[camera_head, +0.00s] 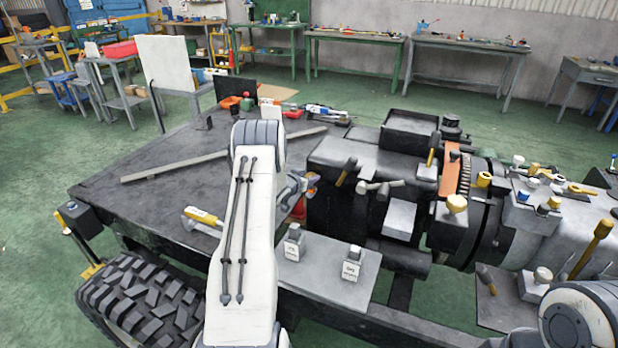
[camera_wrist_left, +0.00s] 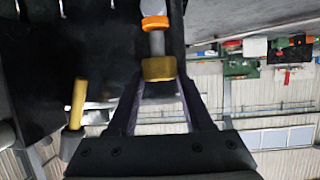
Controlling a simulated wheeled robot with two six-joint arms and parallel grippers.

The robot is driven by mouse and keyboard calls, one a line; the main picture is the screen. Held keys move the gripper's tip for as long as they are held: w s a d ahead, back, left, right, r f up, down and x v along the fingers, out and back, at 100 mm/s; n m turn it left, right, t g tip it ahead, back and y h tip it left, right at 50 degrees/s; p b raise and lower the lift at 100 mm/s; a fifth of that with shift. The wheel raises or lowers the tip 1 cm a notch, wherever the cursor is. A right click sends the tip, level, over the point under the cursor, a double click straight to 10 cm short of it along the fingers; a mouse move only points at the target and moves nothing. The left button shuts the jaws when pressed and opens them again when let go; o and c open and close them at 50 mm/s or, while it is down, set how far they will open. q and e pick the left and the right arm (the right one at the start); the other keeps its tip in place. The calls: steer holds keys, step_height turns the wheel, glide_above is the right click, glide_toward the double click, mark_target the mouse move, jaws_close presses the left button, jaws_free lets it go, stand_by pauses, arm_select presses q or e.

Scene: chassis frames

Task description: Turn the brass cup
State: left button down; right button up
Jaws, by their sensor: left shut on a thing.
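The brass cup (camera_wrist_left: 158,68) shows in the left wrist view as a short brass-coloured cylinder. It sits below a grey stem with an orange ring (camera_wrist_left: 155,23). My left gripper (camera_wrist_left: 158,80) is shut on the cup, with one finger on each side. In the head view my left gripper (camera_head: 300,186) is at the left end of the dark engine block (camera_head: 335,165), partly hidden behind my left arm. A small brownish-orange part shows at its tip there. My right gripper is out of view; only part of my right arm shows at the lower right.
Yellow-topped and cream-topped fittings (camera_head: 455,203) stand on the engine to the right. A grey plate (camera_head: 325,268) with two labelled blocks lies in front. A dark table top (camera_head: 160,175) with a long bar is at left. A big tyre (camera_head: 140,300) is at lower left.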

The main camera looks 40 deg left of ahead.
arm_select(q)
steer(key=shift+c, duration=1.5)
jaws_free()
steer(key=b+v, duration=0.1)
steer(key=v, duration=0.9)
steer(key=shift+s, duration=0.25)
steer(key=shift+d+r, duration=0.1)
steer(key=shift+r, duration=0.05)
